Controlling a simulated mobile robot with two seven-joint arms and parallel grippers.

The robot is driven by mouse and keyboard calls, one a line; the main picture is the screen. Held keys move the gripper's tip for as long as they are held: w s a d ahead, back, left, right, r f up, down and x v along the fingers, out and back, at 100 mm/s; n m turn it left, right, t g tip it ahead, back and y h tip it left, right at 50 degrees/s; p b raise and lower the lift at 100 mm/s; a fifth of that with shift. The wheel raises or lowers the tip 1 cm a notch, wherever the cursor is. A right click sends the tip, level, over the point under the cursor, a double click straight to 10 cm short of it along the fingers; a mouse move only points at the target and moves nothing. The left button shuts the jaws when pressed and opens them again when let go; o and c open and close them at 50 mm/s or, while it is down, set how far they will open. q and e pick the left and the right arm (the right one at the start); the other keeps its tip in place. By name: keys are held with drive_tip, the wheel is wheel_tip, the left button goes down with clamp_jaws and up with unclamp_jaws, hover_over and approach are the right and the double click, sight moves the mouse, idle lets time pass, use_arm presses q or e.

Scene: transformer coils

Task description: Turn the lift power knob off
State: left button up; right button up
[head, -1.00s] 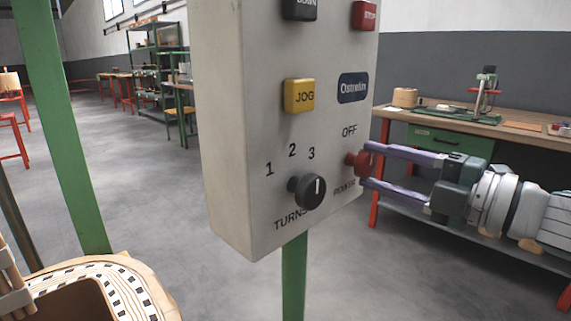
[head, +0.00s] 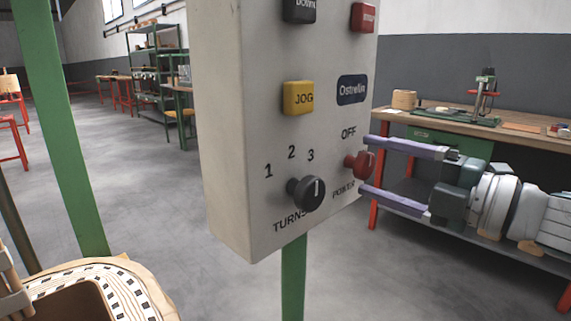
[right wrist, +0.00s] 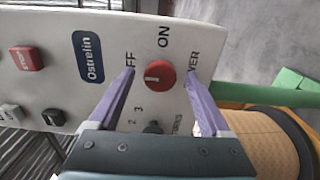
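The red power knob (head: 360,165) sits low at the right edge of the grey lift control box (head: 235,130), with the word OFF above it. In the right wrist view the knob (right wrist: 160,75) shows a white mark lying toward the OFF label, which a finger partly covers. The word ON stands to the side of the knob. My right gripper (head: 370,166) is open, its purple fingers on either side of the knob with visible gaps. In the right wrist view its fingertips (right wrist: 160,73) also stand clear of the knob. My left gripper is not in view.
A black turns knob (head: 312,194), a yellow JOG button (head: 298,97) and a red STOP button (head: 364,17) share the box. A green post (head: 293,280) carries it. A coil (head: 130,285) stands lower left, and a workbench (head: 455,120) behind right.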

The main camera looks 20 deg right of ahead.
drive_tip(key=p+v, duration=0.1)
drive_tip(key=v, duration=0.9)
idle(0.5)
